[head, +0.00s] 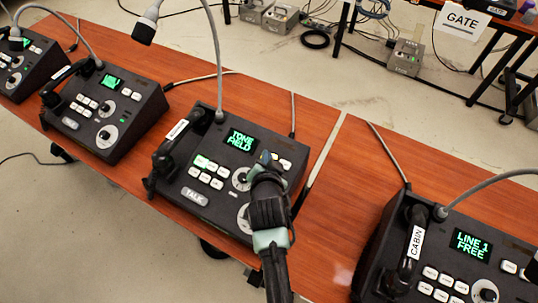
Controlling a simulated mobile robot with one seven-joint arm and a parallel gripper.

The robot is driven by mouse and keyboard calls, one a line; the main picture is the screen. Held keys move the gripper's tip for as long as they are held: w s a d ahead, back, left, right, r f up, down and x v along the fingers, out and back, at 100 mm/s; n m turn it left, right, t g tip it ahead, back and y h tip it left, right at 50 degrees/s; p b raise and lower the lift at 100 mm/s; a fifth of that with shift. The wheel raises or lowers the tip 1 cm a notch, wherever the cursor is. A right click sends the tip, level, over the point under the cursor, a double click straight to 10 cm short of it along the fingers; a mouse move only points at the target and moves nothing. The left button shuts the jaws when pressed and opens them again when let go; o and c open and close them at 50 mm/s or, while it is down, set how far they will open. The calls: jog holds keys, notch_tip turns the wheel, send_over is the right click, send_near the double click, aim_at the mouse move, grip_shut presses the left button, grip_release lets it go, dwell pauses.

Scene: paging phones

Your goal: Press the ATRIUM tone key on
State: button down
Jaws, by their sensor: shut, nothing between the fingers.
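A black paging phone (222,211) stands on the wooden table in the middle of the head view. Its green screen (240,140) reads TONE FIELD. Left of centre on its panel are several small white keys (206,173), and the upper left one looks lit green. Their lettering is too small to read, so I cannot tell which is ATRIUM. A TALK key (195,196) sits below them. My gripper (265,159) is shut and empty over the right part of this panel. It hides part of the dials and right-hand keys; contact is unclear.
A phone labelled CABIN (415,243) stands at the right, its screen reading LINE 1 FREE. Two more phones stand at the left, the nearer one (103,110) clear in view. A gooseneck microphone (145,28) rises from the middle phone. Bare table (325,215) lies right of it.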

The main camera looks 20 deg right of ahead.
jog(key=shift+r, duration=0.15)
jog(key=shift+s+a+r+p, duration=0.1)
jog(key=shift+r+p, duration=0.15)
jog(key=shift+p, duration=0.1)
jog(key=shift+r, duration=0.1)
jog(key=r+p, duration=0.1)
jog(key=r, duration=0.1)
jog(key=r+p, duration=0.1)
jog(key=p, duration=0.1)
jog(key=s+a+r+p, duration=0.1)
jog(key=r+p, duration=0.1)
jog(key=shift+a+r, duration=0.1)
jog(key=shift+r, duration=0.25)
